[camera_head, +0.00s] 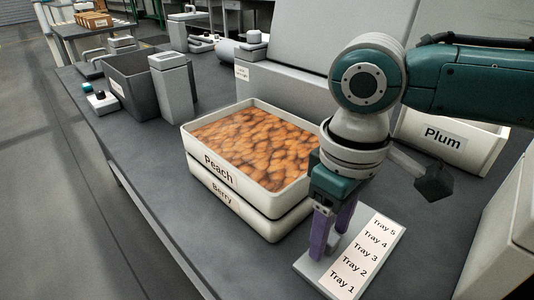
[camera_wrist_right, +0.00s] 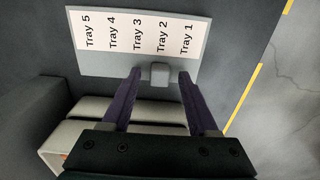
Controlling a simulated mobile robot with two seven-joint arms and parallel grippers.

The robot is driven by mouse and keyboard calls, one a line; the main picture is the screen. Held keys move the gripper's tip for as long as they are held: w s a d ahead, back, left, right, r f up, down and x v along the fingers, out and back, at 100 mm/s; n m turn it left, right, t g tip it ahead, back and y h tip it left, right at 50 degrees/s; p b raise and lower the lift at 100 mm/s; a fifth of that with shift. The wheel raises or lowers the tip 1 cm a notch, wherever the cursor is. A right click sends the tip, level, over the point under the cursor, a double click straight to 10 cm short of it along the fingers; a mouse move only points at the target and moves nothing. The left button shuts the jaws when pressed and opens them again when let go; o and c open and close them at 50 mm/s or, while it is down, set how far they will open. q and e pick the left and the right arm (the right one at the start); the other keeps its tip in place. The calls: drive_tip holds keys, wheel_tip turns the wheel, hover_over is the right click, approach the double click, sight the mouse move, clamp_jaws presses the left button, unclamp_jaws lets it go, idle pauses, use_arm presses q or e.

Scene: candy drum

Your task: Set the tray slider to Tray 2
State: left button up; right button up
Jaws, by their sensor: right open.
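The tray slider's plate (camera_head: 311,268) lies at the table's front right, with a white label strip (camera_head: 352,272) reading Tray 1 to Tray 5. In the right wrist view the plate (camera_wrist_right: 202,73) shows a small grey slider knob (camera_wrist_right: 159,74) beside the Tray 2 label (camera_wrist_right: 162,38). My right gripper (camera_head: 331,242) points down over the plate, its purple fingers open. In the right wrist view its fingertips (camera_wrist_right: 159,75) stand apart on both sides of the knob, with gaps. The knob is hidden in the head view. My left gripper is out of view.
Stacked trays labelled Peach (camera_head: 196,148) and Berry (camera_head: 215,194) stand close left of my right gripper. A Plum tray (camera_head: 470,158) is at the right. A dark bin (camera_head: 128,90) and a grey box (camera_head: 173,91) stand farther back. The table's front left is clear.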

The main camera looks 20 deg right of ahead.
sight(330, 237)
wheel_tip(330, 237, up, 9)
drive_tip(key=p, duration=0.2)
drive_tip(key=shift+r+p, duration=0.2)
drive_tip(key=shift+p, duration=0.2)
